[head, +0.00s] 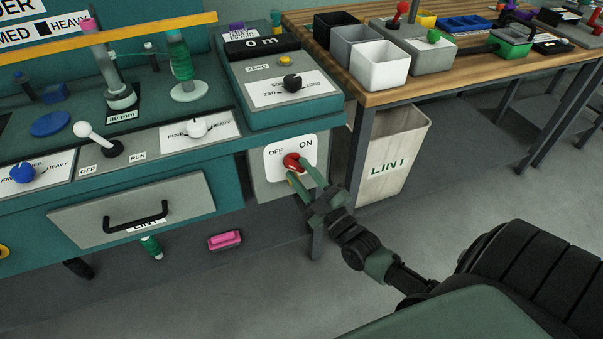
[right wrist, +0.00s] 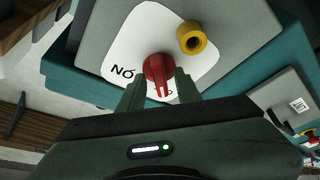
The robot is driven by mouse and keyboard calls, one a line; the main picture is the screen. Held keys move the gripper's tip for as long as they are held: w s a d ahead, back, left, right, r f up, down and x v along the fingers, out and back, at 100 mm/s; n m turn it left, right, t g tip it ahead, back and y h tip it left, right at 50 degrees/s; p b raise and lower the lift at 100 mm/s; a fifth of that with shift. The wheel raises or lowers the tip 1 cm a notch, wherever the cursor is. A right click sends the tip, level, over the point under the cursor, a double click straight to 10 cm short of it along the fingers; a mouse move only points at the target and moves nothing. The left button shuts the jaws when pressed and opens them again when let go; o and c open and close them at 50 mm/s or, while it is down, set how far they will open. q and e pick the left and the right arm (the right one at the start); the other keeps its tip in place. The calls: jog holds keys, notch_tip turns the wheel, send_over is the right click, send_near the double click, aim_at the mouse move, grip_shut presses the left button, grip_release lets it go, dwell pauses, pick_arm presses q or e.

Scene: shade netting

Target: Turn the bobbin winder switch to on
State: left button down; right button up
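The switch is a red knob (head: 292,160) on a white plate (head: 275,152) marked OFF at left and ON at right, on the bench's grey front panel. My right gripper (head: 300,175) is at the knob, its fingers apart on either side of it. In the right wrist view, the knob (right wrist: 158,68) sits between the spread fingertips (right wrist: 159,88), with its ridge toward the gripper. The plate appears upside down there, with ON at left and the other label mostly covered. Contact with the knob cannot be told. My left gripper is not in view.
A yellow round part (right wrist: 192,38) sits close beside the knob. A drawer with a black handle (head: 136,217) is to the left. A LINT bin (head: 392,160) stands to the right under a wooden table (head: 390,97). A pink object (head: 225,240) lies below the bench.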

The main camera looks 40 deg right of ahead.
grip_shut()
